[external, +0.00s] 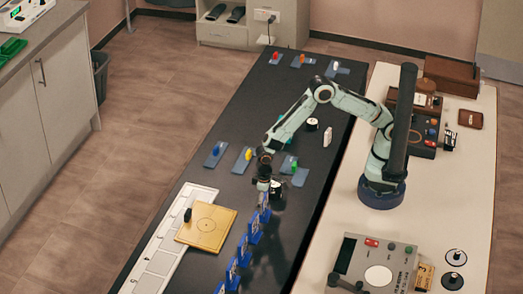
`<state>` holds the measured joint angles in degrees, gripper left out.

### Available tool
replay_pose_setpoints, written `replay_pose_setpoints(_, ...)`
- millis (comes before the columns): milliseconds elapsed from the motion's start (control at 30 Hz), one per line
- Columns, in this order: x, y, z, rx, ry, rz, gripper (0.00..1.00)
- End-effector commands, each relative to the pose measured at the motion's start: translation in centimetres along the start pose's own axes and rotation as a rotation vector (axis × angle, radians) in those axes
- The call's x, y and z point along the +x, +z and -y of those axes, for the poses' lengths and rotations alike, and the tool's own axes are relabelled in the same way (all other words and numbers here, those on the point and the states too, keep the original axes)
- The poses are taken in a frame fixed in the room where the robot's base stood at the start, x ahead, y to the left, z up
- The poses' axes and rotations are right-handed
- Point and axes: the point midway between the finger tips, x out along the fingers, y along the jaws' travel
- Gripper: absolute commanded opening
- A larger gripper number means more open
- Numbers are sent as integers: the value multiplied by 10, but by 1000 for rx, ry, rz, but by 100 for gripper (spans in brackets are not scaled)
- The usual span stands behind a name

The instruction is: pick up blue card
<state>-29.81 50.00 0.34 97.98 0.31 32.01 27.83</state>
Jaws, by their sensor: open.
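Several upright blue cards stand in a row on the dark table, running from below my gripper to the bottom edge. The farthest blue card (265,206) is just below my gripper (270,193); another blue card (254,229) stands nearer the camera. My gripper points down, open, and nothing shows held in it. The fingertips are small and dark, and I cannot tell whether they touch the farthest card.
Flat blue-grey plates with coloured pieces, such as a blue piece (216,149) and a yellow piece (249,153), lie farther back. A wooden board (207,227) rests on a white numbered strip (148,262) at left. A control box (377,268) sits at right.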

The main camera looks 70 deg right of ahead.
Motion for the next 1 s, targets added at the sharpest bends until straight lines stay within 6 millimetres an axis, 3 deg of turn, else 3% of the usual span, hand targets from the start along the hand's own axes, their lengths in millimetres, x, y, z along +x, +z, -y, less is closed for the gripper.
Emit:
replay_pose_setpoints(300,6,0,0,0,0,0,98)
replay_pose_setpoints(367,6,0,0,0,0,0,82)
replay_pose_setpoints(533,6,0,0,0,0,0,29)
replay_pose_setpoints(867,5,0,0,0,0,1,28)
replay_pose_setpoints(1000,-4,0,0,1,-1,-2,28)
